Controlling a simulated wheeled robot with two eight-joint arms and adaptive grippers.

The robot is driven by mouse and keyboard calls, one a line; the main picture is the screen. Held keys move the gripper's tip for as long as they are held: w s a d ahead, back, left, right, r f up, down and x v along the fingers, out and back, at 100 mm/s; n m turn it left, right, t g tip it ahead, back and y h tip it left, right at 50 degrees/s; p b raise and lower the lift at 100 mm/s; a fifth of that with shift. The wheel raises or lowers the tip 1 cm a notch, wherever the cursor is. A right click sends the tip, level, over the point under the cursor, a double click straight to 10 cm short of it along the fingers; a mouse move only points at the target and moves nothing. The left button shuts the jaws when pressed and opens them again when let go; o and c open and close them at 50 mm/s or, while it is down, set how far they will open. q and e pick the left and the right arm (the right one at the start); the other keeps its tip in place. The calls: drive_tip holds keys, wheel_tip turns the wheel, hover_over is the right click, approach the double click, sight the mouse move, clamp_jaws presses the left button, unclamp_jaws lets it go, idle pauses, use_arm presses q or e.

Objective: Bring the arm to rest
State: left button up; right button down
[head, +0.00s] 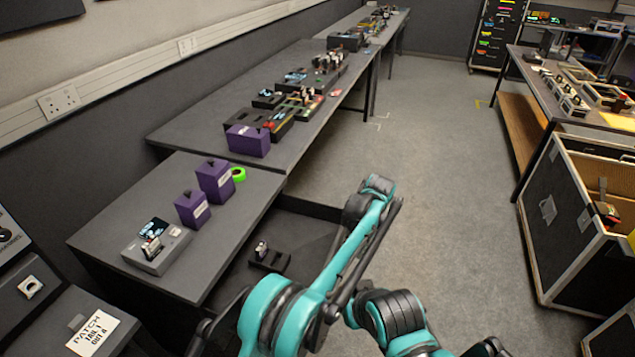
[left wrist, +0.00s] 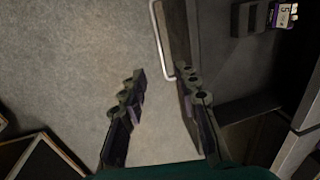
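A teal and dark arm of mine (head: 345,255) reaches up from the bottom middle in the head view, bent at its top over the floor. In the left wrist view my left gripper (left wrist: 165,115) is open, its two dark fingers well apart. Only bare grey floor shows between them, with a dark panel close by the right finger. More teal and dark arm parts of mine (head: 400,320) show at the bottom of the head view. A dark part at the bottom edge may belong to my right gripper, but its fingers are not clear.
A dark table (head: 252,190) along the left wall holds purple boxes (head: 215,180) and a grey device (head: 157,247). A small dark holder (head: 268,258) sits low beside it. A black flight case (head: 565,225) stands at right. The middle aisle floor (head: 440,150) is clear.

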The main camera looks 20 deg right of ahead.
use_arm(q)
drive_tip(key=shift+a+r, duration=0.1)
drive_tip(key=s+a+r+n+t+h, duration=0.1)
drive_tip(key=a+r+n, duration=0.1)
drive_tip(key=a+r, duration=0.85)
drive_tip(key=s+a+r+n+t+h, duration=0.1)
drive_tip(key=a+r, duration=0.5)
drive_tip(key=a, duration=1)
drive_tip(key=s+a+r+n+t, duration=0.1)
drive_tip(key=s+a+n+t, duration=0.1)
drive_tip(key=s+a, duration=0.9)
drive_tip(key=s+a+f+n+t, duration=0.2)
drive_tip(key=s+a+f, duration=0.3)
drive_tip(key=s+a, duration=0.3)
drive_tip(key=shift+s+a+f, duration=0.3)
drive_tip(key=shift+s, duration=0.25)
